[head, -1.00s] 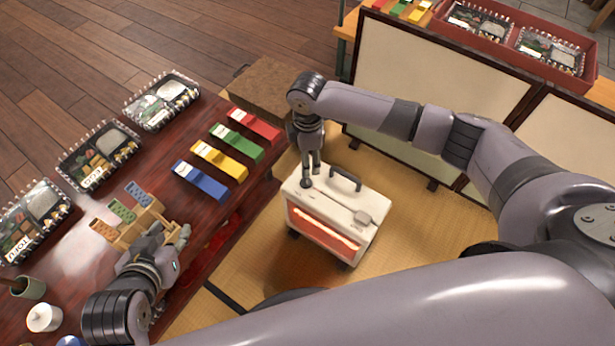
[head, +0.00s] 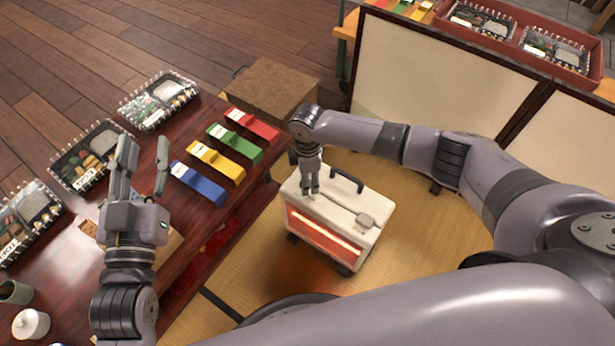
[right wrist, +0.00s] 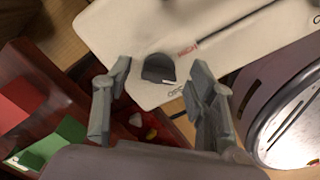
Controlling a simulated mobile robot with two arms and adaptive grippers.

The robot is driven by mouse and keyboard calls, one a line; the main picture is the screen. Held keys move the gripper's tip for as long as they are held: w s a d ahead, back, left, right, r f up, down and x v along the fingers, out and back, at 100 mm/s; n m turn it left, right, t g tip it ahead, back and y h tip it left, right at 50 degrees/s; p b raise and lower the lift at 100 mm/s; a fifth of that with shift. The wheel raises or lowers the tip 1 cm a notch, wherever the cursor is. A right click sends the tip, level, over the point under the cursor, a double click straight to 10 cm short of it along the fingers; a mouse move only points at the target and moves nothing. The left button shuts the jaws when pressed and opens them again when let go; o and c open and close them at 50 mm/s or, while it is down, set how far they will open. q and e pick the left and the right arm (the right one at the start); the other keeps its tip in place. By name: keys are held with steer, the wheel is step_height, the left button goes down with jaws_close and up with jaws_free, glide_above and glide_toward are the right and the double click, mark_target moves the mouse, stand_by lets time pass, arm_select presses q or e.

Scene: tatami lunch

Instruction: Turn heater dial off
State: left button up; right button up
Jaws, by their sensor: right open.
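The white heater (head: 365,200) stands on the tatami, its front bars (head: 325,232) glowing orange. My right gripper (head: 310,188) is over the left part of its top. In the right wrist view the dark round dial (right wrist: 158,69) lies between the open fingers of my right gripper (right wrist: 155,80), with no clear contact. The dial's white mark points to the lower right, toward small dark lettering that looks like "OFF"; red "HIGH" lettering is at its right. In the head view the gripper hides the dial. My left gripper (head: 143,165) is open and empty above the low table.
The dark red table (head: 205,235) carries bento boxes (head: 158,100) and blue, yellow, green and red packs (head: 215,160). The heater has a dark handle (head: 347,180). A brown box (head: 270,88) and a pale screen (head: 430,75) stand behind it.

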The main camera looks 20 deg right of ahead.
steer(key=shift+c, duration=0.4)
steer(key=c, duration=1.1)
